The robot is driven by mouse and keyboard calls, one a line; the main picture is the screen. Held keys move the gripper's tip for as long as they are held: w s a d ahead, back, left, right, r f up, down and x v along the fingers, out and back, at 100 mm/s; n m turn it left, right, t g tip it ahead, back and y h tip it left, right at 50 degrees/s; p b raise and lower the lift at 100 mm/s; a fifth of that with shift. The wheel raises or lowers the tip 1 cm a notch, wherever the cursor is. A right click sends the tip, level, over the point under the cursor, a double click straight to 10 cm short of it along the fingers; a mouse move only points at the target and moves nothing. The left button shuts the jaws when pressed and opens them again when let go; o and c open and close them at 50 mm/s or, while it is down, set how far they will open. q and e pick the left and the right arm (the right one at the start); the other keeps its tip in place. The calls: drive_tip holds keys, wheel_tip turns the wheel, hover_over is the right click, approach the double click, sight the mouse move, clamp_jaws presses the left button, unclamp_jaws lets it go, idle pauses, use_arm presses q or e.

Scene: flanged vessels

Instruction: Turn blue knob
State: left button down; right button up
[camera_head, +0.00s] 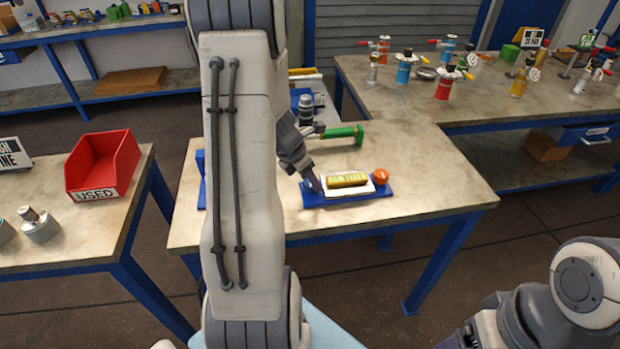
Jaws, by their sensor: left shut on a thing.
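A fixture with a blue base (350,199), a white plate and a gold block (346,180) lies on the middle table. An orange-red knob (380,176) sits at its right end. My left gripper (314,187) reaches down to the left end of the fixture and is shut there on what appears to be the blue knob. The fingers hide most of that knob, so its turn angle cannot be told. My left arm covers the left part of the table. My right arm is at the bottom right; its gripper is not in view.
A green-handled tool (342,133) lies behind the fixture. The middle table (430,185) is bare to the right. A red bin (102,165) marked USED stands on the left table. Several flanged vessels, including a blue one (404,68), stand on the back right table.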

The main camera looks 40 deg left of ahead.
use_arm(q)
drive_tip(key=m+h+p, duration=0.1)
drive_tip(key=m, duration=0.2)
drive_tip(key=shift+a+r+m+g, duration=0.1)
drive_tip(key=shift+m+g, duration=0.2)
drive_tip(key=shift+m, duration=0.1)
drive_tip(key=m+p, duration=0.1)
drive_tip(key=m, duration=0.1)
drive_tip(key=m+g+h+p, duration=0.1)
drive_tip(key=m+p, duration=0.1)
drive_tip(key=shift+w+a+h, duration=0.1)
drive_tip(key=shift+h, duration=0.2)
drive_tip(key=m+g+p, duration=0.1)
drive_tip(key=m, duration=0.3)
drive_tip(key=shift+w+h+p, duration=0.1)
drive_tip(key=shift+h+p, duration=0.2)
drive_tip(key=shift+p, duration=0.05)
drive_tip(key=shift+m+g+p, duration=0.5)
drive_tip(key=shift+m+g, duration=0.2)
drive_tip(key=shift+m, duration=0.8)
drive_tip(key=c, duration=0.6)
unclamp_jaws()
drive_tip(key=shift+o, duration=0.2)
